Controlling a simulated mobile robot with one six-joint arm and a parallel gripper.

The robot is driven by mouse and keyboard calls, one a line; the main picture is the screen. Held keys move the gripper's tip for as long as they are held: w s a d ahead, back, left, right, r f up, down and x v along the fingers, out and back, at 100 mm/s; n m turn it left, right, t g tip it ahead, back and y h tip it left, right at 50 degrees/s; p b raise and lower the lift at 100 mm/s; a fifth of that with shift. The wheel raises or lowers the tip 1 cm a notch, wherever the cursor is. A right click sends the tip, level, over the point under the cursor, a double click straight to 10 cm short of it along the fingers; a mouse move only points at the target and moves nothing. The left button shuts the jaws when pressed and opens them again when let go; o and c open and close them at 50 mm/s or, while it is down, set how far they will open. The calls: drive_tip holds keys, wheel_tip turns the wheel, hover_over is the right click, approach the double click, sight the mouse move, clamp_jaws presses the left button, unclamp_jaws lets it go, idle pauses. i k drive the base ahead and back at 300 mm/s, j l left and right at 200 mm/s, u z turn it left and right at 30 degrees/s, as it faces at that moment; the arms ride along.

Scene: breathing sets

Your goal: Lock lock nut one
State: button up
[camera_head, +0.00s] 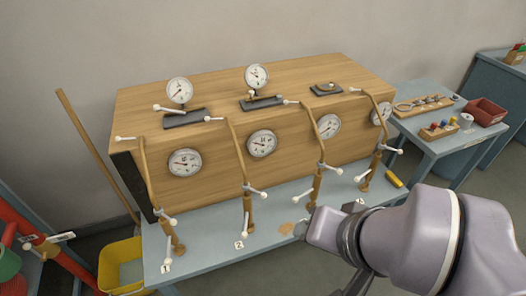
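The post at station one (178,247) stands at the left front of the blue bench, beside a "1" label (166,268). It carries a brown bent tube and small white-knobbed levers (167,220) low down. Which small part is lock nut one, and whether it is locked, is too small to tell. My arm enters from the lower right, and my gripper (318,232) is at its left end, near the front of the bench, right of station two and well away from station one. Its fingers are not clearly seen, so open or shut cannot be told.
Similar posts (246,212) stand along the bench to the right. Behind them is a wooden cabinet (220,137) with several dials. A yellow bucket (121,267) and a leaning wooden pole (92,148) are at the left. A side table (462,141) with small parts is at the right.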

sight(173, 222)
drive_tip(key=u, duration=1.35)
